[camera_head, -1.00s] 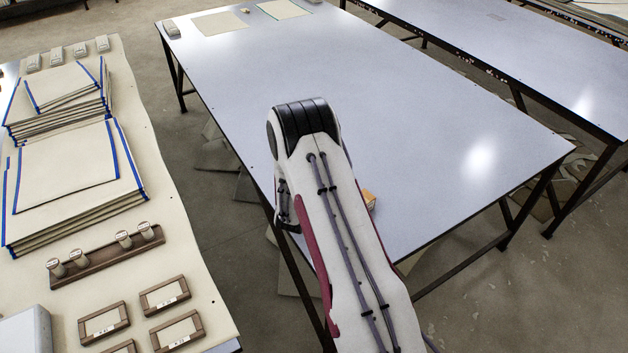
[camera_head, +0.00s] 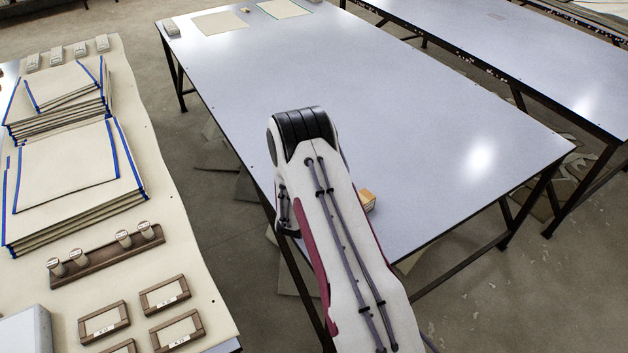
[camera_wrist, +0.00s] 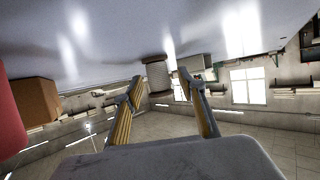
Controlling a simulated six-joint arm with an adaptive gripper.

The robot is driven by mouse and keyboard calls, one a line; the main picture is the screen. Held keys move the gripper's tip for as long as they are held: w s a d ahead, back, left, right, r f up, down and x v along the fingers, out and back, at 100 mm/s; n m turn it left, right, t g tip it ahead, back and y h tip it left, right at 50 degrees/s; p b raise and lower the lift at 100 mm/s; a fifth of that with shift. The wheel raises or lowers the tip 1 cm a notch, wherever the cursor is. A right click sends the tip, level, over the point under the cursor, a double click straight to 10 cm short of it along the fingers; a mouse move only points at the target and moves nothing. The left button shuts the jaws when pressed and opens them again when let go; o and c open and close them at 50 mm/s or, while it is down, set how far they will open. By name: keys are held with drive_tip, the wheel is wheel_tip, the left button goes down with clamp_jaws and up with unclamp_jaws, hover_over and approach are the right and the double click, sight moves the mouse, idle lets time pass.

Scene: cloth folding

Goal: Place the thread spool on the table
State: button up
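The thread spool (camera_wrist: 157,75) shows in the wrist view, which looks upside down with the table surface (camera_wrist: 110,35) at the top. Small gaps show between the fingertips and the spool. In the head view my arm hides the spool and the gripper fingers; the table (camera_head: 400,130) shows around it.
A small orange-brown box (camera_head: 366,201) sits on the table just right of my arm; it also shows in the wrist view (camera_wrist: 36,101). Flat cloth pieces (camera_head: 219,22) lie at the table's far end. A side table (camera_head: 190,240) at left holds cloth stacks and spools. Most of the table is clear.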

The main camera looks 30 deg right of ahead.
drive_tip(key=shift+s+a, duration=0.1)
idle(0.3)
drive_tip(key=shift+w+v, duration=0.2)
drive_tip(key=shift+v, duration=3.55)
drive_tip(key=shift+a+r, duration=0.15)
drive_tip(key=shift+r, duration=0.05)
